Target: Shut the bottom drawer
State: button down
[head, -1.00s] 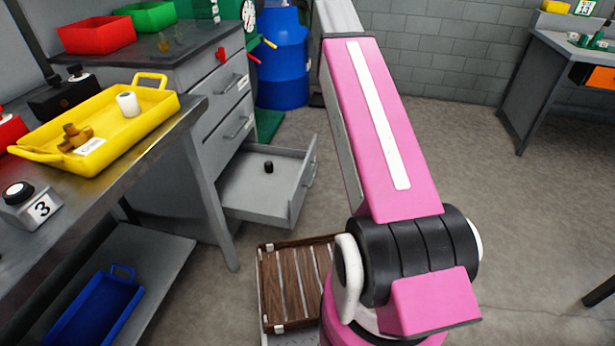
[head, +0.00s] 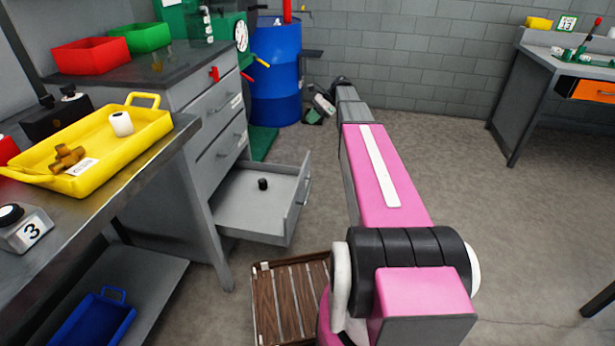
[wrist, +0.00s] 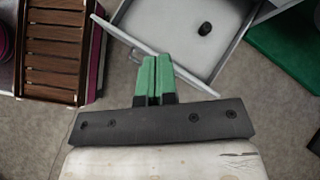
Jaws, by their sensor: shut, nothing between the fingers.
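The bottom drawer (head: 252,200) of the grey cabinet stands pulled out, with a small black object (head: 263,184) inside. The drawer's front with its bar handle (head: 303,190) faces right in the head view. In the wrist view the open drawer (wrist: 165,30) fills the top, with the black object (wrist: 205,28) in it. My gripper (head: 314,116) is beyond the drawer in the head view, low over the floor. Its green fingers (wrist: 153,72) are together and empty. They appear close to the drawer's front edge in the wrist view; I cannot tell whether they touch.
Two upper drawers (head: 217,128) look shut. A wooden slatted crate (head: 290,300) is on the floor in front of the drawer. A blue barrel (head: 276,75) stands behind. A workbench with a yellow tray (head: 110,165) is at left.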

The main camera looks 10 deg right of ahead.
jog(key=d+f+m+t+y, duration=0.2)
jog(key=d+f+y, duration=0.1)
jog(key=f, duration=0.6)
jog(key=d+f+m+t+y, duration=0.1)
jog(key=d+f+m+y, duration=0.15)
jog(key=f, duration=0.55)
jog(key=m+t+y, duration=0.2)
jog(key=m+t, duration=0.2)
jog(key=t, duration=0.2)
send_near(302, 174)
jog(key=shift+h, duration=0.25)
jog(key=x, duration=0.7)
jog(key=shift+w+a+f, duration=0.1)
jog(key=shift+w+f, duration=0.05)
jog(key=shift+w, duration=0.3)
jog(key=x, duration=3)
jog(key=shift+a, duration=0.4)
jog(key=shift+s+f, duration=0.1)
jog(key=shift+s, duration=0.05)
